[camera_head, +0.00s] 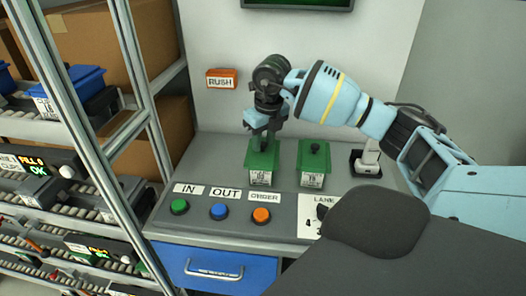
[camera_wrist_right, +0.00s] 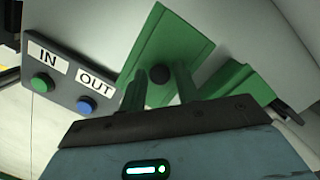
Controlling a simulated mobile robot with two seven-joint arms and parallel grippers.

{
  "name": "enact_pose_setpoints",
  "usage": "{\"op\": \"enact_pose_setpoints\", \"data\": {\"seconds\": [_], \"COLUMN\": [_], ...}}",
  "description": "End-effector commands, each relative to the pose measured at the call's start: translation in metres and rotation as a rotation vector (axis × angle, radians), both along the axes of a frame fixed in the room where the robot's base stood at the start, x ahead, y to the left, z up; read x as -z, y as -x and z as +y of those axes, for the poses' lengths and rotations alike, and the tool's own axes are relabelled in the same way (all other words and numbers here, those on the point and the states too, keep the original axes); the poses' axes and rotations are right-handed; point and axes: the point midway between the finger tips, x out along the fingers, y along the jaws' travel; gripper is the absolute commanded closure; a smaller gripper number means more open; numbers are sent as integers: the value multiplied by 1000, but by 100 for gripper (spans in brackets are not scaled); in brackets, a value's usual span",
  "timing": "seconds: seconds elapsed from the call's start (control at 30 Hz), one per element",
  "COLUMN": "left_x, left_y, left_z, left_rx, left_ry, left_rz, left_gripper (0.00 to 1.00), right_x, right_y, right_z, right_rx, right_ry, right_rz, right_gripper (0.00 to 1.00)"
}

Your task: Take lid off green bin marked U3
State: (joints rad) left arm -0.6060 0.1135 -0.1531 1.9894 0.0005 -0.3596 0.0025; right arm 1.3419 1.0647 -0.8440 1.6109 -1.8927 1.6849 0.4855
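Two green bins with green lids stand side by side on the grey worktop. The left bin (camera_head: 261,177) has a white label too small to read surely; I cannot confirm U3. My right gripper (camera_head: 263,143) points down at this bin's lid (camera_head: 255,162). In the right wrist view its fingers (camera_wrist_right: 160,84) stand on either side of the black knob (camera_wrist_right: 160,74) of the green lid (camera_wrist_right: 165,45), with a small gap showing, so it looks open. The lid is seated on the bin. The right bin (camera_head: 313,167) has a black knob. My left gripper is not in view.
In front are green, blue and orange buttons (camera_head: 219,211) with IN, OUT and ORDER signs. A RUSH sign (camera_head: 221,79) is on the wall. A white device (camera_head: 367,158) stands right of the bins. A metal rack (camera_head: 143,85) with boxes is at left.

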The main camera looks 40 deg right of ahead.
Motion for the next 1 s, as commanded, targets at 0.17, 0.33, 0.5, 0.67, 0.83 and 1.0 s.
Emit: {"op": "enact_pose_setpoints", "data": {"seconds": [0.17,0.33,0.5,0.67,0.83,1.0], "left_x": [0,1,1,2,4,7], "left_y": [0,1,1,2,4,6], "left_z": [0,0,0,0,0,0], "left_rx": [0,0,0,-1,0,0], "left_ry": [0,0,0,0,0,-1], "left_rz": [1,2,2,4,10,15], "left_gripper": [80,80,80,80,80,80], "right_x": [0,-1,-1,-6,-22,-36], "right_y": [0,0,0,-1,-1,8], "right_z": [0,0,0,0,0,15], "right_rx": [0,0,0,0,-1,-8], "right_ry": [0,0,0,-1,-1,0], "right_rz": [0,-1,-1,-2,-3,1], "right_gripper": [92,99,99,99,99,99]}}
